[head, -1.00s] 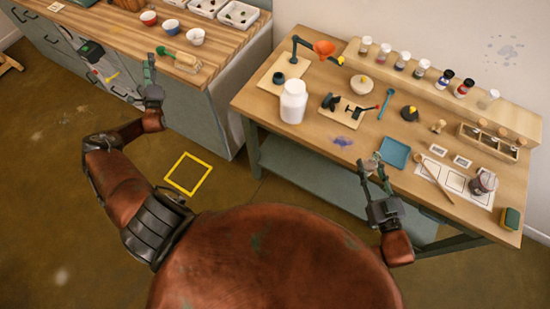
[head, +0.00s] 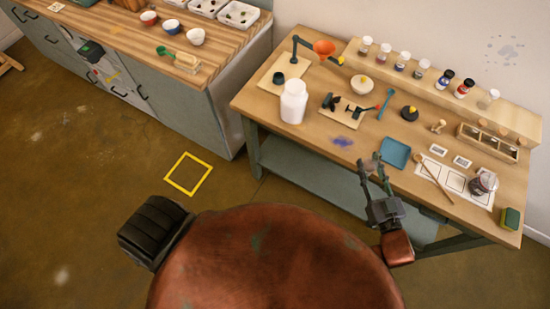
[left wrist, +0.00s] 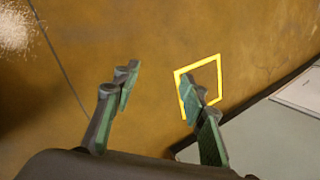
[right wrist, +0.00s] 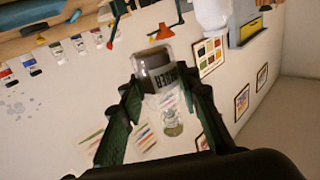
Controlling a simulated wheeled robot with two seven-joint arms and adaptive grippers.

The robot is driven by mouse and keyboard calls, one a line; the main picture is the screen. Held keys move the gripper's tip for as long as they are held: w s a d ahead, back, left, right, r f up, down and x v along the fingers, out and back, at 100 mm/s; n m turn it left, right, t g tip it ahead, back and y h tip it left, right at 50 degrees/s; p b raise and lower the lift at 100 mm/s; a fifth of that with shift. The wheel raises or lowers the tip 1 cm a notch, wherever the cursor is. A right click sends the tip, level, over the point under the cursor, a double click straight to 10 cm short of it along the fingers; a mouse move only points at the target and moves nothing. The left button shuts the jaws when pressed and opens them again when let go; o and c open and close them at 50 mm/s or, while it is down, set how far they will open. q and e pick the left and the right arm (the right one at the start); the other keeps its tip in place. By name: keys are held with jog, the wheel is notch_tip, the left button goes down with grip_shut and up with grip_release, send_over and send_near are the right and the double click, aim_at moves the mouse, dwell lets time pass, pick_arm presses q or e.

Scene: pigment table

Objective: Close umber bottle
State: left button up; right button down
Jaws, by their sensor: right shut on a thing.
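The umber bottle (right wrist: 157,70) is a clear jar with dark brown contents and a label partly reading "MBER". It sits between the fingers of my right gripper (right wrist: 158,92), which is shut on it. The wrist picture is turned over, so the bottle's base points up in it. I cannot tell whether its mouth is capped. In the head view my right gripper (head: 378,168) is at the table's front edge, with the bottle small and hard to make out. My left gripper (left wrist: 160,92) is open and empty above the floor, outside the head view.
The table (head: 300,135) holds a blue tray (head: 395,153), a black round piece (head: 409,113), a small wooden knob (head: 438,126) and a dark-filled jar (head: 483,184) at the right. Several jars stand on the rear shelf (head: 522,120). A yellow square (head: 188,173) marks the floor.

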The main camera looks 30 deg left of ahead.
pick_arm(q)
jog(key=s+d+f+n+h, duration=0.1)
jog(key=s+d+f, duration=0.1)
jog(key=d, duration=0.6)
jog(key=s+d+f+n+h, duration=0.1)
jog(key=s+d+f+h, duration=0.1)
jog(key=d, duration=0.7)
jog(key=s+d+f+n+h, duration=0.2)
jog(key=d+f, duration=0.1)
jog(key=d, duration=0.5)
jog(key=shift+d+t, duration=0.4)
